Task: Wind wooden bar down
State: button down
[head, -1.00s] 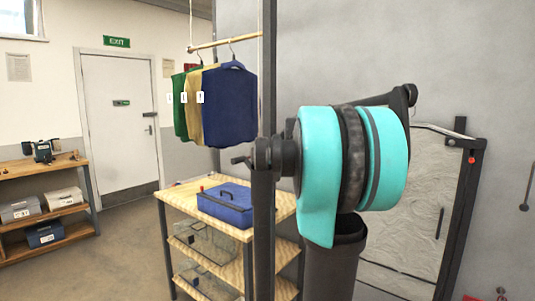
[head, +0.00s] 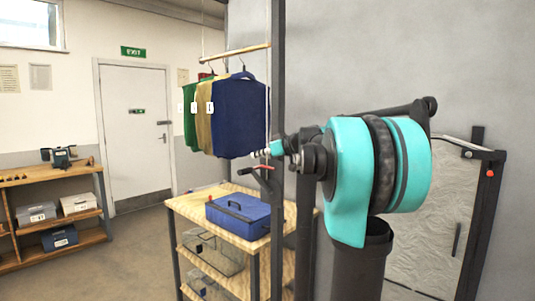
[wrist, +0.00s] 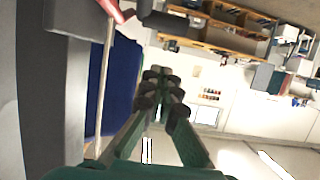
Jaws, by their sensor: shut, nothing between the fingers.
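The wooden bar (head: 235,51) hangs level from cords high up, left of a dark upright post (head: 277,75). Green, yellow and blue garments (head: 238,118) hang from it, and the blue one also shows in the wrist view (wrist: 125,75). A dark crank-like piece with a red tip (head: 260,169) sits by the post, above the bench. A red piece also shows at the top of the wrist view (wrist: 117,10). My gripper (head: 256,154) is beside the post, just above the crank-like piece and apart from it. Its fingers are together and empty in the wrist view (wrist: 163,75).
A wooden shelf bench (head: 230,238) stands below the garments, with a blue toolbox (head: 238,214) on top. A mirror-like panel (head: 430,220) stands at the right against the grey wall. A door (head: 136,130) and open floor are at the left.

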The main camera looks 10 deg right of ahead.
jog(key=shift+w+a+f, duration=0.3)
jog(key=shift+w+f, duration=0.1)
jog(key=shift+f, duration=0.25)
jog(key=shift+w+a+f, duration=0.25)
jog(key=shift+w+f, duration=0.1)
jog(key=shift+f, duration=0.35)
jog(key=shift+w+a+f, duration=0.3)
jog(key=shift+w+f, duration=0.1)
jog(key=shift+f, duration=0.25)
jog(key=w+a+f+g+h, duration=0.2)
jog(key=w+f+g+h, duration=0.1)
jog(key=f, duration=0.3)
jog(key=w+a+f+g+h, duration=0.2)
jog(key=w+f+g+h, duration=0.1)
jog(key=f+g, duration=0.2)
jog(key=shift+a+f, duration=0.2)
jog(key=shift+f, duration=1)
jog(key=shift+r, duration=0.1)
